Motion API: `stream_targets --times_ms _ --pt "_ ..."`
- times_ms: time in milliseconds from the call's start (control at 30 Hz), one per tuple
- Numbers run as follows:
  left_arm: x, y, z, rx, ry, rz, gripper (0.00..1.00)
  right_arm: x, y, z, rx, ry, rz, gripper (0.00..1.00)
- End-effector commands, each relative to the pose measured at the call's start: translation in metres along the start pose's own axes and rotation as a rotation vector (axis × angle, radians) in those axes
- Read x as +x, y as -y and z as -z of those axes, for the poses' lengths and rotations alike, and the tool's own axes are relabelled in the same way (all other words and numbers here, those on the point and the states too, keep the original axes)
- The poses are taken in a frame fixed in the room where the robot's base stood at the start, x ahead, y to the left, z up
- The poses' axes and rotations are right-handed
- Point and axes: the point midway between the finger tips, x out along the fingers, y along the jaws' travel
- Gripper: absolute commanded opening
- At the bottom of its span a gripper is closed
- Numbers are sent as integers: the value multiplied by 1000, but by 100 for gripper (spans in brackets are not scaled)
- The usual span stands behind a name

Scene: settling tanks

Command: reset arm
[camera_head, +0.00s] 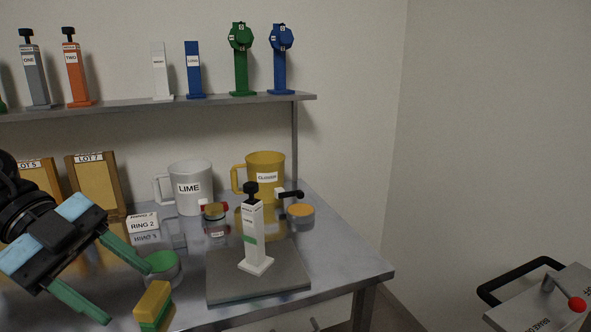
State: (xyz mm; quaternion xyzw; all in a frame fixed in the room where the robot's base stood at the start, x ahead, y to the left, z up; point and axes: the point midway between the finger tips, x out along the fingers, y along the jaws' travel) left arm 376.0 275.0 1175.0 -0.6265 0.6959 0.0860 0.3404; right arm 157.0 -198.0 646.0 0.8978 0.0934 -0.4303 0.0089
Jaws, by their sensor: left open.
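My left gripper (122,282) comes in from the left with its two green fingers spread apart and nothing between them. It is above the left part of the metal table (342,262). A jar with a green top (161,262) and a yellow and green block (152,304) are close to its fingertips in the picture; I see no clear contact. My right gripper is not in view.
A white labelled post with a black knob (253,236) stands on a grey plate (228,287). A LIME mug (192,188), a yellow mug (266,176) and small jars stand behind. A shelf (200,101) holds several posts. A cart (543,303) is at right.

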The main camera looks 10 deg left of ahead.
Motion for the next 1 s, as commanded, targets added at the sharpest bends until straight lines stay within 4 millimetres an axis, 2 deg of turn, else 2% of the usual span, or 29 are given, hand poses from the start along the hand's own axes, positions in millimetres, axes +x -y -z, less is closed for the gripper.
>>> stream_targets --times_ms 100,267,433,533,667,767,900,1000 --pt "6 8 -25 -8 -143 164 52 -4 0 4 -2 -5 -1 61" --pt "16 14 -66 -48 -267 399 52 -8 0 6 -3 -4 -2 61" --pt "31 6 -117 -136 -322 649 52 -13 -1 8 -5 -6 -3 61" --pt "44 -5 -150 -209 -318 787 52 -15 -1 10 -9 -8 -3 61" --pt "65 -30 -191 -327 -278 945 52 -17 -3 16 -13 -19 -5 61" --pt "87 -55 -220 -432 -223 1045 52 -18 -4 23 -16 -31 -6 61" --pt "125 -100 -254 -594 -118 1145 52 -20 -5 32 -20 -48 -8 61" --pt "158 -138 -271 -721 -32 1183 52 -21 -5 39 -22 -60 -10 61"
